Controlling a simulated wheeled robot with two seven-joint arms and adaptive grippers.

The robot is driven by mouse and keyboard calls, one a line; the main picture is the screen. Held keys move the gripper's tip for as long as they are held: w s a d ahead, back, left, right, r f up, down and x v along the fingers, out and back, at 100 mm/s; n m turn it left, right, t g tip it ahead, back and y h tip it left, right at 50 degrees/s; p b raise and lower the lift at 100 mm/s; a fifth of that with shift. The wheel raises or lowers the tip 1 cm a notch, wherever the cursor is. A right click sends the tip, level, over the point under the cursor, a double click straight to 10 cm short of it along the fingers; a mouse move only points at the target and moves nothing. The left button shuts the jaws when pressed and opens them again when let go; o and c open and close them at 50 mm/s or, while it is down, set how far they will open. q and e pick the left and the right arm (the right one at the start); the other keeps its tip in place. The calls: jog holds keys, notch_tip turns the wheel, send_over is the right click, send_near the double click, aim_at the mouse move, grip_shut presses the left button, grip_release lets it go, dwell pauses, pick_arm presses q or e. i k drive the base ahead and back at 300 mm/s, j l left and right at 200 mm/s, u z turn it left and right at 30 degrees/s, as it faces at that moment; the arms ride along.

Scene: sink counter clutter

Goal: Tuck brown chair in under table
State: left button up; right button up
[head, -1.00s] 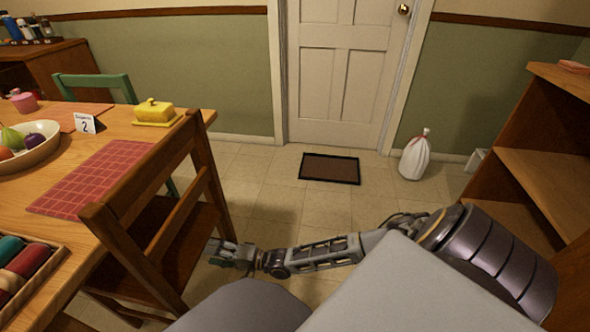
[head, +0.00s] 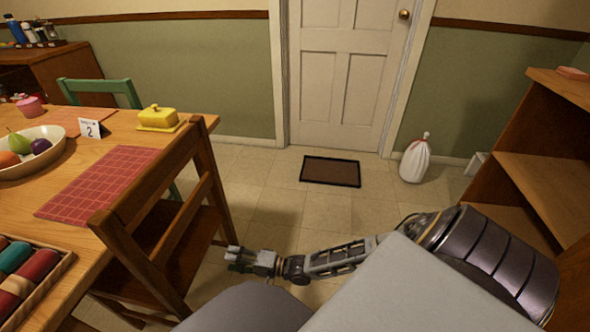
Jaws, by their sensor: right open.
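The brown chair (head: 150,188) stands upright at the near right side of the wooden table (head: 110,135). Its backrest faces me and its seat (head: 167,232) is partly under the table edge. My right gripper (head: 232,258) is low, just right of the chair seat and backrest, and is open with nothing in it. I cannot tell whether its fingertips touch the chair. My left gripper is not in view.
A green chair (head: 100,92) stands at the table's far side. A white bag (head: 415,160) and a doormat (head: 330,171) lie near the door. A wooden shelf (head: 545,165) stands at the right. The tiled floor between is clear. The tabletop holds a fruit bowl (head: 50,160).

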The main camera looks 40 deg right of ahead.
aim_at(154, 267)
jog(key=k+j, duration=0.25)
jog(key=k, duration=0.2)
jog(key=k+j, duration=0.25)
jog(key=k, duration=0.25)
